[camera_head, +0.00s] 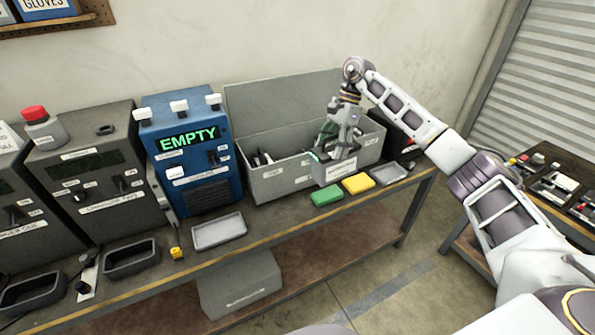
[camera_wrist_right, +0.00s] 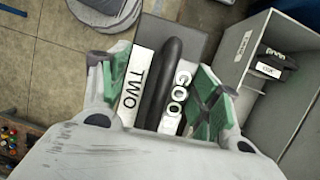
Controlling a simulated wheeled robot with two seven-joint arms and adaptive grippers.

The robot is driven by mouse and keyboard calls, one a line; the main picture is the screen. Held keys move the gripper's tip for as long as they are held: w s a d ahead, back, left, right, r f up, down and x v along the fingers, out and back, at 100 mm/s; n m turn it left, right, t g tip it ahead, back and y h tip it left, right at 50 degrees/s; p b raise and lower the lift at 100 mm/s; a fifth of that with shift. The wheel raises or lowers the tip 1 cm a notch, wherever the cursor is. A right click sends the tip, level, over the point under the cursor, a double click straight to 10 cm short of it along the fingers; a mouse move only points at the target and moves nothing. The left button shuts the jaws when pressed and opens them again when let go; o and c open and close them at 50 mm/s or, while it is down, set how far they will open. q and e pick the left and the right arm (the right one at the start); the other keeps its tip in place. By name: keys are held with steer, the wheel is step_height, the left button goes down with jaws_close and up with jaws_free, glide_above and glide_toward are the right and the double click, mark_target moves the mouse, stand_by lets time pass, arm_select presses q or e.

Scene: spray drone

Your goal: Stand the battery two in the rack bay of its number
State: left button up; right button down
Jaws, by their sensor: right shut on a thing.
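My right gripper (camera_head: 335,150) is shut on battery two (camera_wrist_right: 165,85), above the front edge of the grey open-lidded rack (camera_head: 275,183). In the right wrist view the battery's white labels read TWO and GOOD, with a black handle between them. Green finger pads grip it from both sides. The rack also shows on the right of that view (camera_wrist_right: 228,70), apart from the held battery. A dark labelled block (camera_wrist_right: 275,65) stands inside it. The bay numbers are too small to read. My left gripper is in neither view.
A green block (camera_head: 326,195), a yellow block (camera_head: 358,184) and a grey tray (camera_head: 387,173) lie before the rack. A blue machine (camera_head: 190,150) showing EMPTY stands left of it, with an empty tray (camera_head: 218,231) in front. Another table (camera_head: 560,185) is at right.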

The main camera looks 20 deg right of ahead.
mark_target(330, 145)
steer(key=m, duration=0.1)
steer(key=r+m+t, duration=0.1)
steer(key=r+m, duration=0.1)
steer(key=shift+w+d, duration=0.35)
steer(key=m, duration=0.1)
steer(key=r+m+t, duration=0.1)
steer(key=m, duration=0.1)
steer(key=d+m+t, duration=0.1)
steer(key=shift+w+r+m, duration=0.15)
steer(key=shift+w+m, duration=0.25)
steer(key=shift+w+d+r+m+t+h, duration=0.15)
steer(key=shift+m+t, duration=0.25)
steer(key=shift+m, duration=0.6)
steer(key=shift+a+r+m+t+h, duration=0.15)
steer(key=shift+m+t, duration=0.25)
steer(key=shift+m, duration=0.6)
steer(key=shift+w+d+m+t+h, duration=0.1)
steer(key=shift+m+t+h, duration=0.15)
steer(key=shift+m, duration=0.65)
steer(key=shift+d+m+t+h, duration=0.15)
steer(key=shift+m+t, duration=0.1)
steer(key=shift+m, duration=0.65)
steer(key=shift+w+a+m+h, duration=0.15)
steer(key=shift+m+h, duration=0.15)
steer(key=shift+m, duration=0.5)
steer(key=shift+w, duration=0.15)
